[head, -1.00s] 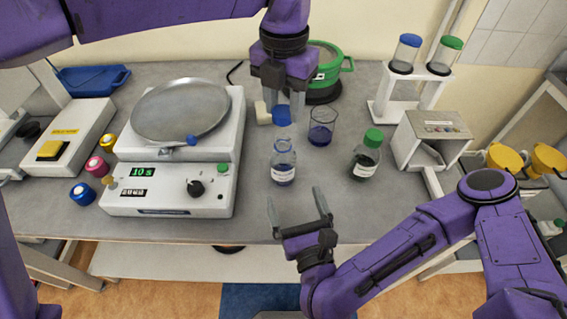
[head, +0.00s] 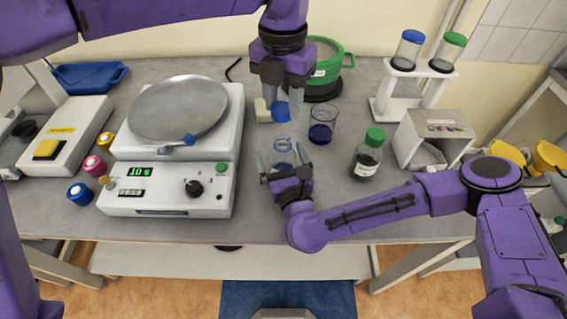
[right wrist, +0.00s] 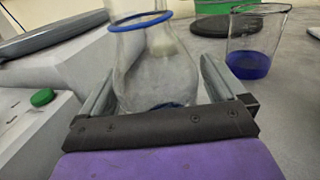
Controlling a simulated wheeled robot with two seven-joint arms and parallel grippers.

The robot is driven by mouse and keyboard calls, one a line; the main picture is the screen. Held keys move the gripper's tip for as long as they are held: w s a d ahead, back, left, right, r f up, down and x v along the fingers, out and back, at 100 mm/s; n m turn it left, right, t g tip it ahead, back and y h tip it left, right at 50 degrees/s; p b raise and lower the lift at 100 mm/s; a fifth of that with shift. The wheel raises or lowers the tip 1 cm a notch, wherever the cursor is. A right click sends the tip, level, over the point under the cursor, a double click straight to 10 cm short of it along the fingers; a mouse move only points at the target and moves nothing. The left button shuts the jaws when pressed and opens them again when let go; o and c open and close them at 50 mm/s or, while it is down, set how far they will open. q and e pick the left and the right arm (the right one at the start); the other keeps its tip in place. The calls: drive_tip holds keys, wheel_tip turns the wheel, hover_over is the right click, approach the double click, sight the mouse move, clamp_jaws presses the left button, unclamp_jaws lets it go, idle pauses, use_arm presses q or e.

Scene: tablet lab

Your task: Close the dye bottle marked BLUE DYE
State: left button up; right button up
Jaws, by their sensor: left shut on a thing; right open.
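The open clear bottle (head: 283,146) stands upright on the bench, its lower part hidden by my right gripper; its label is not visible now. My right gripper (head: 280,160) is open, with its fingers on either side of the bottle. In the right wrist view, the bottle (right wrist: 150,60) shows a blue ring at its neck and stands between the two fingers. My left gripper (head: 285,100) points down behind the bottle and is shut on a blue cap (head: 281,113), held apart from the bottle mouth and above it in the picture.
A beaker of blue liquid (head: 322,126) stands close right of the bottle. A green-capped dark bottle (head: 367,155) is further right. A green-rimmed pot (head: 325,70) and a cream block (head: 262,110) are behind.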

sight(284, 120)
use_arm(q)
drive_tip(key=shift+s, duration=0.1)
use_arm(e)
drive_tip(key=shift+s, duration=0.1)
drive_tip(key=c, duration=1.5)
use_arm(q)
drive_tip(key=shift+w+f, duration=0.2)
drive_tip(key=shift+f, duration=2.25)
drive_tip(key=shift+f, duration=0.1)
drive_tip(key=shift+d+f, duration=0.1)
drive_tip(key=shift+f, duration=0.7)
drive_tip(key=shift+f, duration=0.55)
use_arm(e)
drive_tip(key=shift+f, duration=0.1)
